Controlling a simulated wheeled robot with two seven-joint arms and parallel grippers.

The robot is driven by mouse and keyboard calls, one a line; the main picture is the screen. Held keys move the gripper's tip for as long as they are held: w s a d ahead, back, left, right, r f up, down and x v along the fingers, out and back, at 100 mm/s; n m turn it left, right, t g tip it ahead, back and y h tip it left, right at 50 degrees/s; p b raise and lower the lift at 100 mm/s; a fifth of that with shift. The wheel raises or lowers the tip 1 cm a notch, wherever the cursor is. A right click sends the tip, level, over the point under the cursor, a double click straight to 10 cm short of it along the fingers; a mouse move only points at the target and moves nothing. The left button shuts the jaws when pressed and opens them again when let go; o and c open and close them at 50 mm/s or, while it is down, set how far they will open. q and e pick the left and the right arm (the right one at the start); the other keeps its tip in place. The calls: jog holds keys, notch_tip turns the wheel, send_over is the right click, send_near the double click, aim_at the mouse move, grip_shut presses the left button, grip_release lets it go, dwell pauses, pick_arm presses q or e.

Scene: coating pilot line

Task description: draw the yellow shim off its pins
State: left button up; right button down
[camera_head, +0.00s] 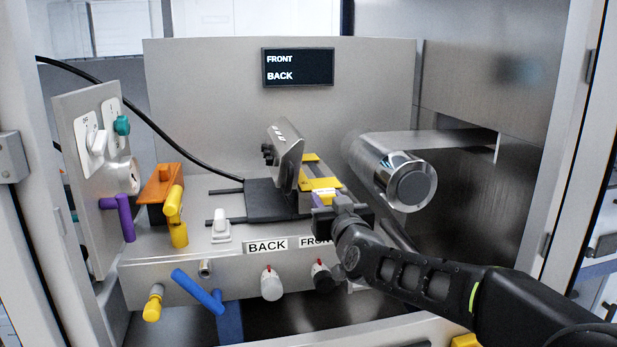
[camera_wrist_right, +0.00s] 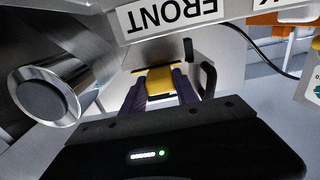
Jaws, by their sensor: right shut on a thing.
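The yellow shim (camera_head: 325,183) shows at the right side of the grey coating head (camera_head: 288,155), just in front of my right gripper. My right gripper (camera_head: 322,204) reaches in from the lower right and is shut on the shim. In the right wrist view the yellow shim (camera_wrist_right: 158,82) sits between the two dark fingers of the right gripper (camera_wrist_right: 160,98). The fingers and the head hide the pins, so I cannot tell how far the shim sits on them. My left gripper is not in view.
A polished roller (camera_head: 405,182) lies close on the right. The BACK label (camera_head: 267,246) and two knobs (camera_head: 271,284) are on the front panel. An orange block (camera_head: 160,183), yellow handle (camera_head: 176,215) and blue lever (camera_head: 198,291) stand left. A black cable (camera_head: 140,112) runs behind.

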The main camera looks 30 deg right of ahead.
jog(key=shift+r+p, duration=0.45)
jog(key=shift+r, duration=0.25)
dwell(0.3)
